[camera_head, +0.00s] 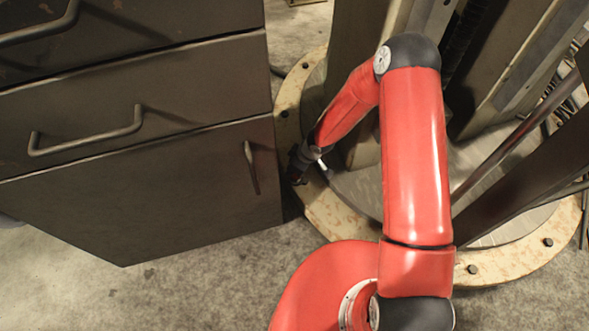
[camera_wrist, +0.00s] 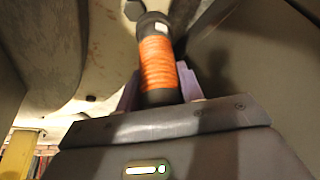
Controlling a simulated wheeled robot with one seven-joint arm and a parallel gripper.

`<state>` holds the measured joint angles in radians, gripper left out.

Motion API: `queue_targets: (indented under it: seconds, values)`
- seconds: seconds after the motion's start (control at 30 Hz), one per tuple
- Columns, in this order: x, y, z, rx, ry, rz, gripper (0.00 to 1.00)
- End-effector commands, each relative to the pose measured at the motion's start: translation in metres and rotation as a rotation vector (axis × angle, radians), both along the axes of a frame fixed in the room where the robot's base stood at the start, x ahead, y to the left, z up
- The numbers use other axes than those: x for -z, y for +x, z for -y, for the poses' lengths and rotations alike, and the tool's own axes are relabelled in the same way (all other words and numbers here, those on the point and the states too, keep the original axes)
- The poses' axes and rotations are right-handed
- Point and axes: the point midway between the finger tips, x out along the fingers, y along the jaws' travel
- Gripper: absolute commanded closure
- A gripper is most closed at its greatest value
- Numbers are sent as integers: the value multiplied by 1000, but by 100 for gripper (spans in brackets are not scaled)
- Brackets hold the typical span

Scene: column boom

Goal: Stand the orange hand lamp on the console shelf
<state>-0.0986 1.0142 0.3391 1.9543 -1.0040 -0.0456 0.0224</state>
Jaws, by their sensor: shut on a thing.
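The hand lamp (camera_wrist: 157,62) shows in the wrist view, with an orange ribbed grip, dark ends and a small pale patch near its far end. My gripper (camera_wrist: 160,82) is shut on it, with a pale purple finger on each side of the lamp's body. The lamp's near end is hidden by the gripper body. In the head view my gripper (camera_head: 297,165) is low beside the cabinet's right edge, over the base ring; the lamp cannot be made out there. I cannot identify the console shelf in either view.
A dark metal cabinet (camera_head: 150,190) with drawers and bar handles fills the left of the head view, close to my gripper. A round bolted base ring (camera_head: 345,222) lies under a tall column (camera_head: 355,60). A slanted dark beam (camera_head: 525,165) stands at right. Concrete floor (camera_head: 200,285) is clear in front.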

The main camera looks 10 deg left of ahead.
Motion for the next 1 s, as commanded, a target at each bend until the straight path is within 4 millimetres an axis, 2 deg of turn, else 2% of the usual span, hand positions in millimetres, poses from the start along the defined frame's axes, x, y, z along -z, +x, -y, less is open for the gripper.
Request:
queue_targets:
  seconds: [0.03,0.1,0.47,0.5,0.63,1.0]
  values:
    - [12,-1,-1,-2,-2,-1,94]
    - [19,-1,-1,-1,0,-1,94]
    - [23,0,0,0,0,0,94]
    - [23,0,0,0,0,0,60]
    - [22,0,0,0,-1,0,43]
    - [17,0,0,0,0,0,41]
